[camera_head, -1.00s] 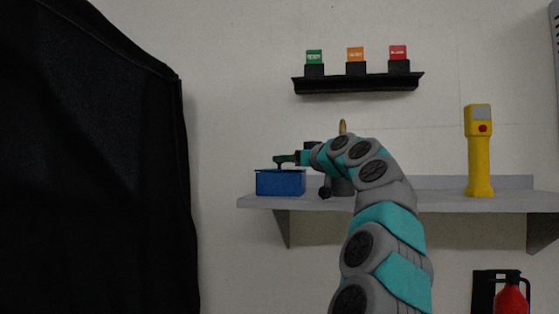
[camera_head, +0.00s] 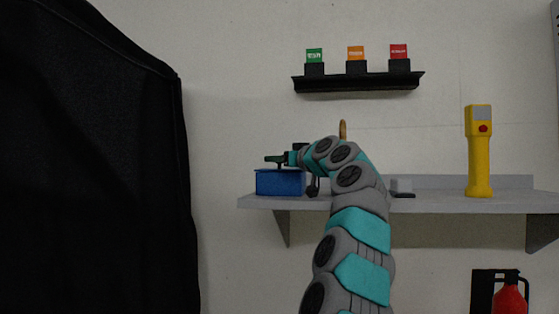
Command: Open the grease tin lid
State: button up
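A blue box (camera_head: 280,184), which I take to be the grease tin, sits at the left end of the grey shelf. Its top looks flat and closed, and I see no gap under a lid. My gripper (camera_head: 276,160) is just above the box's top, at its left-middle part. It is small and dark here, so I cannot tell whether its fingers are open or shut, or whether they touch the lid. My arm covers the shelf just right of the box.
The grey shelf (camera_head: 450,200) also holds a yellow device (camera_head: 479,155) and a small grey item (camera_head: 402,187). A black rack (camera_head: 358,83) with green, orange and red tags is above. A black cover (camera_head: 90,170) fills the left. A red extinguisher (camera_head: 510,298) is low right.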

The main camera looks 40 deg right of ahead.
grip_shut()
dwell(1.2)
